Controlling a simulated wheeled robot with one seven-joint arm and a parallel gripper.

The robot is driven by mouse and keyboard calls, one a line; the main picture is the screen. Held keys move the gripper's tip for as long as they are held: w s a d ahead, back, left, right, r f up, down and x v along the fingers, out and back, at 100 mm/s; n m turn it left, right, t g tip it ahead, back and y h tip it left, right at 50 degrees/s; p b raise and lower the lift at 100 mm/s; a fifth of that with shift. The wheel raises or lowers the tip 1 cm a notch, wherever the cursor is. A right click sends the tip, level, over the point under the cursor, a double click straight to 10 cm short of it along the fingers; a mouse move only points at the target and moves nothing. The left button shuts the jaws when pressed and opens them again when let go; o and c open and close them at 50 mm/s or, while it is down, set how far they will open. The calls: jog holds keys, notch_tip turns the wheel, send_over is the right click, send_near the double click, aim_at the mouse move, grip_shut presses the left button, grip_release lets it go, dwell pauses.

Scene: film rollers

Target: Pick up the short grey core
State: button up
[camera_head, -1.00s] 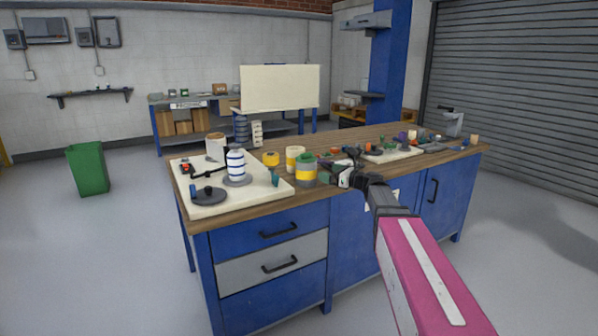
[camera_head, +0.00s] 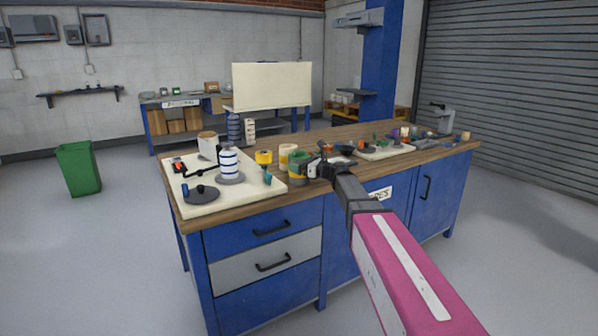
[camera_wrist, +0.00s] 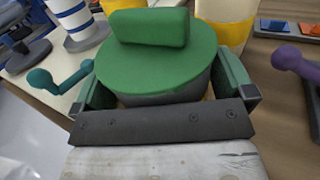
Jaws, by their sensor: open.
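A short grey cylinder (camera_wrist: 165,98) with a green disc and green block on top stands in the middle of the wrist view. Yellow shows at its lower edge. It looks like the short grey core, though its lower part is hidden by my gripper. In the head view it is the green-topped, yellow-banded piece (camera_head: 299,167) near the bench's front edge. My gripper (camera_wrist: 163,77) is open, with one green finger on each side of the cylinder. I cannot tell whether the fingers touch it. In the head view my gripper (camera_head: 318,170) is just right of the piece.
A cream board (camera_head: 226,204) at the left holds a blue-and-white banded roller (camera_head: 229,163) and a dark disc (camera_head: 201,194). A cream-and-yellow roller (camera_wrist: 226,22) stands close behind the green-topped piece. A teal crank (camera_wrist: 58,80) is at its left, a purple knob (camera_wrist: 298,60) at its right.

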jog(key=c, duration=0.8)
